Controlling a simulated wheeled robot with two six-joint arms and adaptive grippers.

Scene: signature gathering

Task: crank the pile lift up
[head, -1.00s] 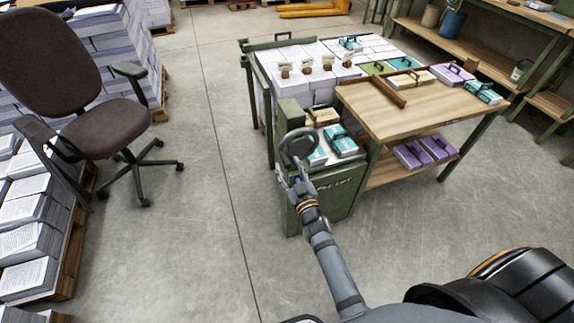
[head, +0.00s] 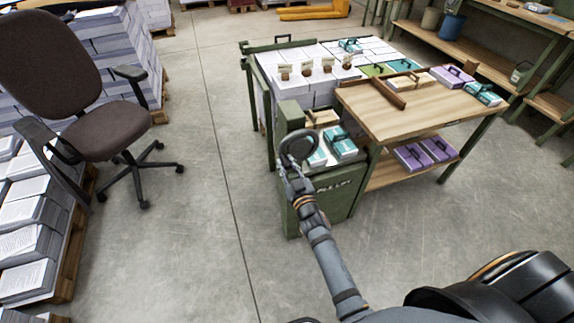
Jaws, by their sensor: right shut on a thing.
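The pile lift (head: 325,207) is a green metal frame and cabinet with white lettering on its front, in the middle of the head view. A dark round crank wheel (head: 314,146) stands on its near left corner. My right gripper (head: 289,169) is at the lower left of the wheel's rim, shut on the crank wheel. The fingertips are small and partly hidden against the wheel. Pale paper stacks (head: 321,92) fill the lift behind it. My left gripper is out of view.
A wooden table (head: 425,107) with boxed bundles adjoins the lift on the right. An office chair (head: 105,135) and a pallet of paper stacks (head: 27,235) stand at the left. The concrete floor between chair and lift is clear.

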